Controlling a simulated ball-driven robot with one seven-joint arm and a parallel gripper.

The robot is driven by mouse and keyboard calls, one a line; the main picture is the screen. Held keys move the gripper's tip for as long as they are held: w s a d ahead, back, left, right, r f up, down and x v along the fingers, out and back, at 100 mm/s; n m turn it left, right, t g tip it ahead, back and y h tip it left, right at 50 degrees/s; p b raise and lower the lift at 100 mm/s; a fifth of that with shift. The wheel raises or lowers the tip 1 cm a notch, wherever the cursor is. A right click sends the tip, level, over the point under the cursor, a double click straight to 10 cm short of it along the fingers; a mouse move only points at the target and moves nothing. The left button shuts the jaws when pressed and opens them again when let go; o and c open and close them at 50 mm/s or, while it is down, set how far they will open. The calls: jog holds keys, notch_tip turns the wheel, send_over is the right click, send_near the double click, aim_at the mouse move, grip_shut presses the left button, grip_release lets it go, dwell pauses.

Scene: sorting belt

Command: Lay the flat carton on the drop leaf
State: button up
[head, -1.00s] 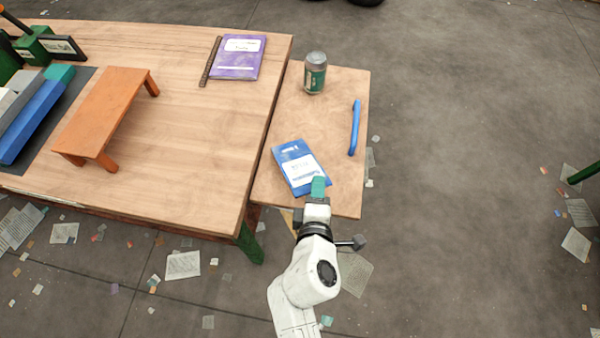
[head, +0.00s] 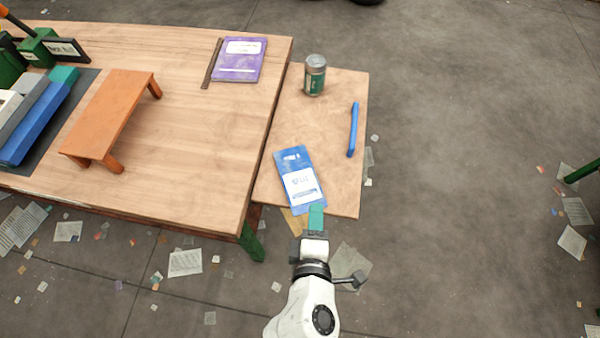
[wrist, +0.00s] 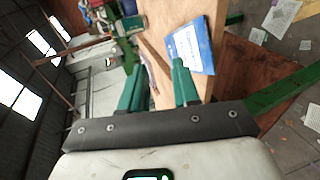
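The flat carton (head: 299,180) is blue with a white label. It appears to lie on the drop leaf (head: 330,130), a pale wooden panel at the table's right side, with its near end at the leaf's front edge. Whether it overhangs slightly, I cannot tell. My gripper (head: 316,214) is at the carton's near end in the head view. In the wrist view my gripper (wrist: 159,82) has its two green fingers apart, with nothing between them. The carton (wrist: 195,45) shows there beyond the right finger, which covers part of its edge.
On the leaf, a green can with a grey top (head: 315,75) stands at the back and a blue handle (head: 353,130) lies along the right edge. The middle of the leaf is clear. The main table (head: 190,140) holds a purple book (head: 239,60) and an orange stand (head: 112,115).

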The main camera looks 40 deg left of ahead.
notch_tip(320, 180, up, 7)
jog(key=s+d+p, duration=0.1)
jog(key=s+p, duration=0.1)
jog(key=p, duration=0.4)
jog(key=shift+d, duration=0.3)
jog(key=shift+s, duration=0.1)
